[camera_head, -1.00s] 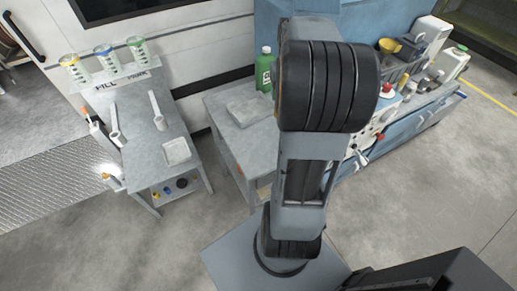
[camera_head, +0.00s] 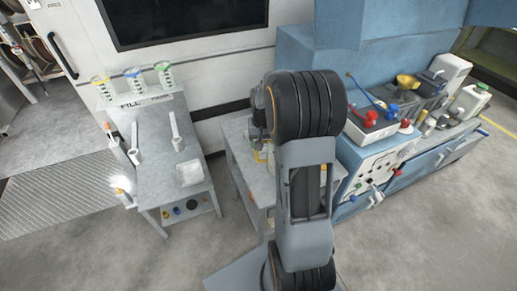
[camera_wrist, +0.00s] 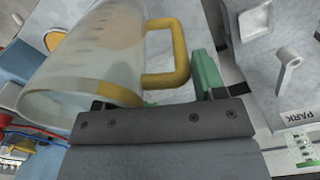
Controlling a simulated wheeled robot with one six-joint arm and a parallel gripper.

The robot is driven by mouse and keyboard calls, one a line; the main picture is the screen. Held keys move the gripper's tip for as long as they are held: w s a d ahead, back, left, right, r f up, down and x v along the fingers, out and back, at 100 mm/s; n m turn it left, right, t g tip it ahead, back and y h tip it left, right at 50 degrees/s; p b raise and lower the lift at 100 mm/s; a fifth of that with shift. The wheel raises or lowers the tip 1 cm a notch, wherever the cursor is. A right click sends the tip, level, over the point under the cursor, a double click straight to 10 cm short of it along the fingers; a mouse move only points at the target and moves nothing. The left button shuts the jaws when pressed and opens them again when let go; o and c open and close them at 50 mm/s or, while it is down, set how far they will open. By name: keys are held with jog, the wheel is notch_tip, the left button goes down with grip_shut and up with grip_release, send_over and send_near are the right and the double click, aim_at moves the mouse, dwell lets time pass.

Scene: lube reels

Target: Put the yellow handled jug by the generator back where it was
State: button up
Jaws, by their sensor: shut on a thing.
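The yellow-handled jug (camera_wrist: 85,60) is clear with a yellow handle (camera_wrist: 172,55), and lies tilted across the left of the wrist view. My gripper (camera_wrist: 180,85) is shut on the handle, with green fingers on both sides of it. In the head view, a small part of the jug (camera_head: 262,155) shows over the middle grey table, beneath my gripper (camera_head: 259,130). My arm hides much of it. Whether the jug touches the table cannot be told.
A grey table (camera_head: 155,175) at left has a FILL sign, colour-rimmed measures (camera_head: 133,78) on a shelf, funnels and a white tray (camera_head: 190,172). A blue cabinet (camera_head: 400,185) at right carries a red-and-white box (camera_head: 370,125), a yellow funnel (camera_head: 407,81) and several containers. Floor is clear in front.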

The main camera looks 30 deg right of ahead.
aim_at(259, 160)
jog(key=shift+w+a+f, duration=0.35)
jog(key=shift+a+f, duration=0.1)
jog(key=shift+f, duration=0.15)
jog(key=shift+w+a+f+p, duration=0.15)
jog(key=shift+f+p, duration=0.2)
jog(key=shift+f, duration=1.45)
jog(key=shift+f, duration=0.15)
jog(key=o, duration=1.5)
